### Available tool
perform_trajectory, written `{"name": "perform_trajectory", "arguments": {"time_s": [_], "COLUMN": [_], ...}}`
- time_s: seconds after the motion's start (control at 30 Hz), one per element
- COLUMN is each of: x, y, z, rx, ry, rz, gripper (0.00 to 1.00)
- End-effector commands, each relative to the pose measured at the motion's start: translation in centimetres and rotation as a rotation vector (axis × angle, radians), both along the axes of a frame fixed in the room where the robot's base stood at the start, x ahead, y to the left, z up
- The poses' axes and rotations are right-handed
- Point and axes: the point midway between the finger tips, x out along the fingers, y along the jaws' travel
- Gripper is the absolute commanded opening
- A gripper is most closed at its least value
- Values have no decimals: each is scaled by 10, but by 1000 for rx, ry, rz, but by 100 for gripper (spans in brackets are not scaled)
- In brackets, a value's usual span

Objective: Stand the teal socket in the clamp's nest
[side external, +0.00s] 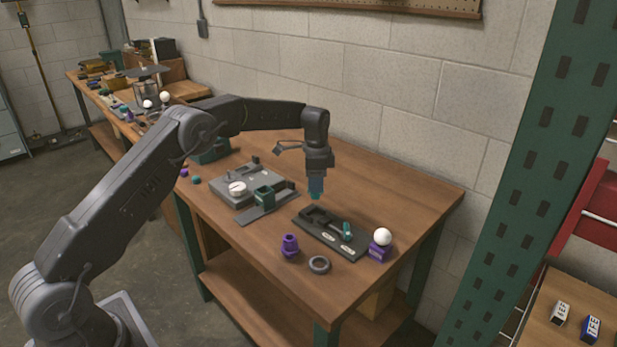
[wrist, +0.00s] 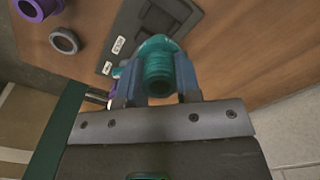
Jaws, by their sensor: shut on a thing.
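My gripper (side external: 316,186) hangs above the far left end of a dark tray, pointing down. It is shut on the teal socket; in the wrist view the socket (wrist: 158,72) sits between the two fingers, its threaded, open end facing the camera. In the side view only a small teal tip of the socket (side external: 315,196) shows below the fingers. The grey clamp fixture (side external: 240,198), with a white round disc and a dark green block (side external: 264,194), stands on the table to the left of my gripper, apart from it. The nest's inside cannot be made out.
The dark tray (side external: 313,228) holds a small teal-topped part (side external: 347,230). A white ball (side external: 383,236) sits on a purple block (side external: 380,252). A purple socket (side external: 290,246) and a grey ring (side external: 319,264) stand near the front edge. The table's back right is clear.

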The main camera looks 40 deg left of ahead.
Motion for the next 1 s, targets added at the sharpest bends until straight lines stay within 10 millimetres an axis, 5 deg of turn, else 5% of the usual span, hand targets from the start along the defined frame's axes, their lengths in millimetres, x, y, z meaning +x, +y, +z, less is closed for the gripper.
{"name": "perform_trajectory", "arguments": {"time_s": [0.5,1.0], "x": [-1,-1], "y": [0,0], "z": [-39,-41], "rx": [-1,0], "ry": [2,0], "rz": [-1,-1], "gripper": [3,3]}}
